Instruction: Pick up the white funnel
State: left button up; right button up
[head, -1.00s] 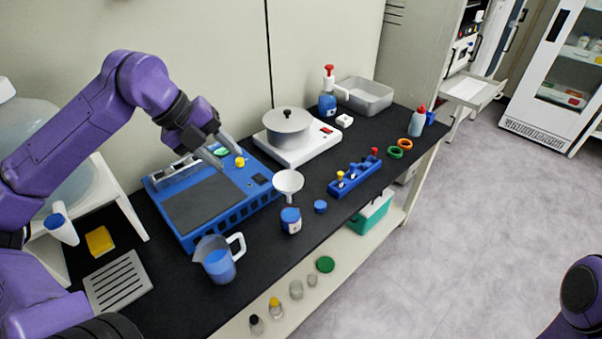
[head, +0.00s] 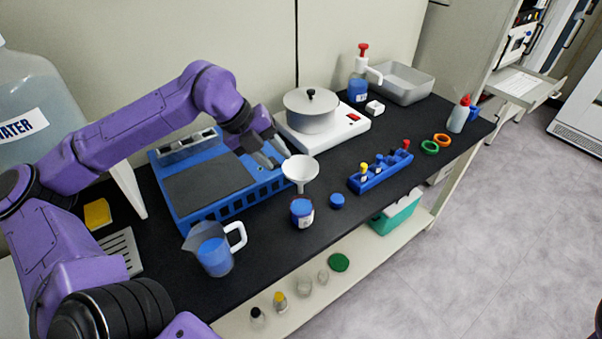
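The white funnel (head: 300,169) is in the middle of the head view, wide mouth up and stem down. It is just behind a blue-capped jar (head: 302,213); I cannot tell what its stem rests on. My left gripper (head: 273,160) is close to the left of the funnel, over the right end of the blue device. Its two grey fingers are apart, point toward the funnel, and hold nothing I can see. They look clear of the rim. My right gripper is out of view.
On the black bench (head: 262,262) stand the blue device (head: 220,205), a pitcher of blue liquid (head: 213,252), a hotplate (head: 345,130) with a pot (head: 310,112), and a blue rack (head: 380,173). A blue cap (head: 337,201) lies right of the jar. Bare bench lies in front.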

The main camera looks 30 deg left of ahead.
aim_at(286, 169)
pick_arm(q)
jog(key=x, duration=0.2)
jog(key=p+x, duration=0.1)
jog(key=x, duration=0.2)
jog(key=shift+s+d, duration=0.25)
jog(key=shift+d, duration=0.05)
jog(key=shift+s, duration=0.1)
grip_shut()
jog(key=shift+r, duration=0.1)
